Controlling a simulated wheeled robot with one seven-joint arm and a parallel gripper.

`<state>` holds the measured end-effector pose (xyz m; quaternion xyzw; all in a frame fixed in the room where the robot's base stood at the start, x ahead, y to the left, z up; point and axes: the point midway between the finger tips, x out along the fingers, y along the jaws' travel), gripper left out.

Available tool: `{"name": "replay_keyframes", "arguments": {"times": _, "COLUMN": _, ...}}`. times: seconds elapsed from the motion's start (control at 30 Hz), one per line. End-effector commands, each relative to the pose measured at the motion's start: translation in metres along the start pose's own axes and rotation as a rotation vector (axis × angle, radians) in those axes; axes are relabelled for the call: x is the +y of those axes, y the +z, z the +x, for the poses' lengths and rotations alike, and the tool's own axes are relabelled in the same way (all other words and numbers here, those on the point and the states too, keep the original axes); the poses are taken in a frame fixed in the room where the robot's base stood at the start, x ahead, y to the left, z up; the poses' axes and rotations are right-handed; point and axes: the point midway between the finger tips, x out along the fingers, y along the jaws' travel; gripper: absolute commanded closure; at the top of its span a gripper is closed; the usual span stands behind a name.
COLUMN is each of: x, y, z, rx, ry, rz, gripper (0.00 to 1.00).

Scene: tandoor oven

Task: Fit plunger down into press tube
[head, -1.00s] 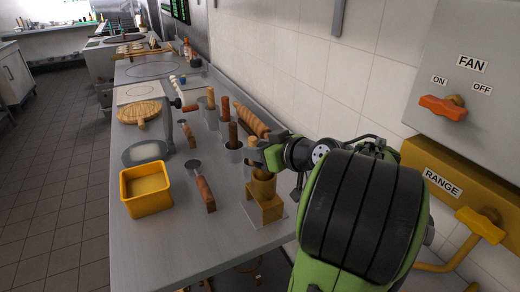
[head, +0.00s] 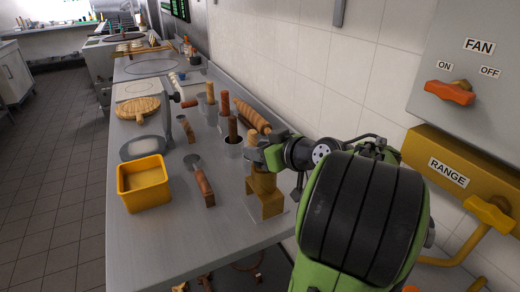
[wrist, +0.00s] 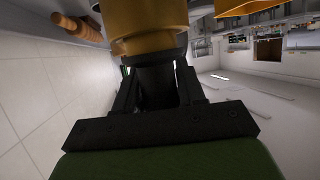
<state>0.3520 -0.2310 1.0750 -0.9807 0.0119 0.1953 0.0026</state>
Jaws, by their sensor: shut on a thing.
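The yellow press tube (head: 264,182) stands upright on its yellow stand (head: 265,205) near the right edge of the steel counter. My gripper (head: 258,157) is directly above it and hides its upper end. In the wrist view, my gripper (wrist: 152,88) is shut on the dark plunger (wrist: 157,75). The plunger lines up with a yellow cylinder (wrist: 148,28) just beyond the fingertips, apparently the press tube. How deep the plunger sits in the tube is hidden.
Wooden-handled tools in metal holders (head: 232,130) stand just behind the press. A yellow bin (head: 144,184) and a wooden-handled tool (head: 201,182) lie to the left. The tiled wall and yellow RANGE box (head: 450,175) bound the right side.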

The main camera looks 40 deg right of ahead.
Motion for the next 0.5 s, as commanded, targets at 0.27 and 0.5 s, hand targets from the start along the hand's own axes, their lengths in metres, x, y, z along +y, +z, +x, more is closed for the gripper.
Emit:
{"name": "replay_keyframes", "arguments": {"times": 0.27, "x": 0.0, "y": 0.0051, "z": 0.0022, "rx": 0.001, "ry": 0.0, "rz": -0.001, "gripper": 0.58}}
{"name": "replay_keyframes", "arguments": {"times": 0.5, "x": 0.0, "y": 0.0045, "z": 0.0019, "rx": 0.001, "ry": 0.0, "rz": -0.001, "gripper": 0.31}}
